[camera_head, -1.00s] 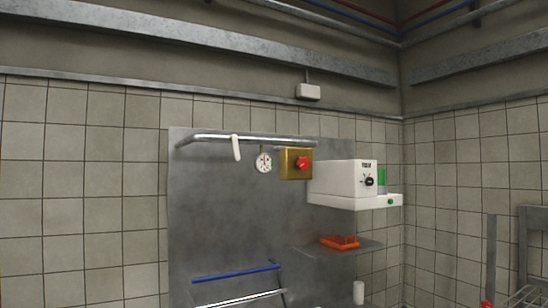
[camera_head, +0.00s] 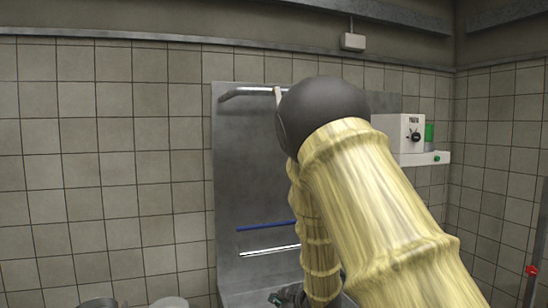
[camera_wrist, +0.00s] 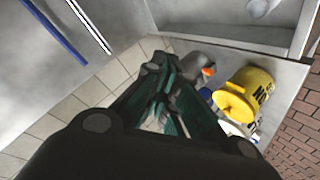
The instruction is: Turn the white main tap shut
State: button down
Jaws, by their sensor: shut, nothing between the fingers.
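A white lever (camera_head: 277,97), which appears to be the white main tap, hangs down from the metal pipe (camera_head: 245,92) at the top of the steel panel (camera_head: 232,165). My arm covers much of it in the head view. My gripper (camera_wrist: 160,68) is low and far below the lever, pointing down in the wrist view, its fingertips together with nothing between them. It shows only partly at the bottom of the head view (camera_head: 284,298). The lever is not in the wrist view.
A yellow lettered container (camera_wrist: 248,92) and a grey object with an orange tip (camera_wrist: 207,71) lie close to my fingers. A blue bar (camera_head: 265,226) crosses the panel. A white dial box (camera_head: 402,130) is on the right. Tiled wall at left is clear.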

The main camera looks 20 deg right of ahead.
jog(key=w+r+n+t+y, duration=0.1)
jog(key=w+r+n, duration=0.15)
jog(key=r, duration=1.05)
jog(key=w+r+n+t, duration=0.1)
jog(key=r+n+t, duration=0.15)
jog(key=r, duration=1.05)
jog(key=w+r+n+y, duration=0.1)
jog(key=r+n, duration=0.2)
jog(key=r, duration=1.1)
jog(key=s+d+r+n+t+y, duration=0.1)
jog(key=s+r+n, duration=0.1)
jog(key=r, duration=0.7)
jog(key=s+r+n, duration=0.3)
jog(key=r, duration=0.5)
jog(key=w+p, duration=0.6)
jog(key=w, duration=0.3)
jog(key=shift+w+d+r, duration=0.15)
jog(key=shift+w+r, duration=0.05)
jog(key=shift+w, duration=0.2)
jog(key=shift+d, duration=0.1)
